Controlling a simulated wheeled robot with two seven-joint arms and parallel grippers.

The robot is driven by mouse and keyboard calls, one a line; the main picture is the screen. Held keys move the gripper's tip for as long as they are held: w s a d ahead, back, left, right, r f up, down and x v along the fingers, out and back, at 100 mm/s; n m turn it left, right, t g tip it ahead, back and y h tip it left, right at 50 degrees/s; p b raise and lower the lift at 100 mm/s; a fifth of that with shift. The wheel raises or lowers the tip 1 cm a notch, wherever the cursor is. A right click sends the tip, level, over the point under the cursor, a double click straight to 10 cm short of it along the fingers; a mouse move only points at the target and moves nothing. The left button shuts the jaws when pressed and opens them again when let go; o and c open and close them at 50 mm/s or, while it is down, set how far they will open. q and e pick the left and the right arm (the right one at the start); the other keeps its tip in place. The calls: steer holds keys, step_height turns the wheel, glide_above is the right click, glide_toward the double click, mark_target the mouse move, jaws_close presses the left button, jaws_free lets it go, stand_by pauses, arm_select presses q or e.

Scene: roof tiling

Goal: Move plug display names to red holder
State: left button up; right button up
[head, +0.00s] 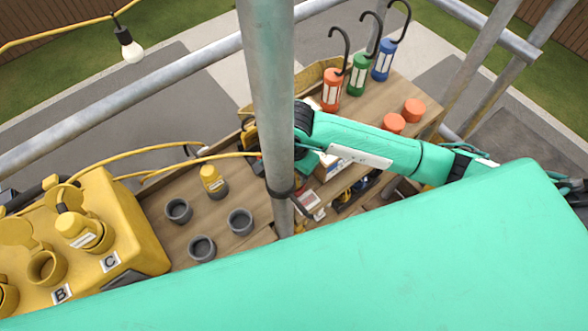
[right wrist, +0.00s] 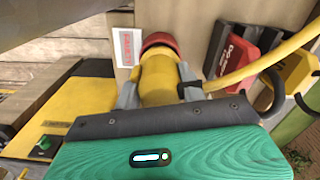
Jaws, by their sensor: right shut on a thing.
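My right gripper (right wrist: 158,82) is shut on a yellow plug (right wrist: 158,72) with a yellow cable leading off to the right. A red round piece (right wrist: 158,39) shows at the plug's far end; I cannot tell whether the plug sits in it. A white card with red lettering (right wrist: 126,52) lies beside it. In the head view the right gripper is hidden behind the upright pole. Another yellow plug (head: 212,181) stands in a grey holder. My left gripper is not in view.
A grey pole (head: 268,100) stands upright in the middle. Several empty grey holders (head: 240,221) stand left of it. A yellow socket box (head: 130,220) marked B and C is at left. Red, green and blue hooked pieces (head: 358,75) stand at the back. A bulb (head: 131,48) hangs at upper left.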

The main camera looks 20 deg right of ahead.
steer(key=shift+b, duration=0.35)
stand_by(0.5)
steer(key=shift+f+b, duration=0.65)
steer(key=o, duration=0.8)
steer(key=shift+r+p, duration=1.35)
steer(key=shift+r, duration=1.2)
steer(key=shift+r+p, duration=1.25)
steer(key=shift+r, duration=1.75)
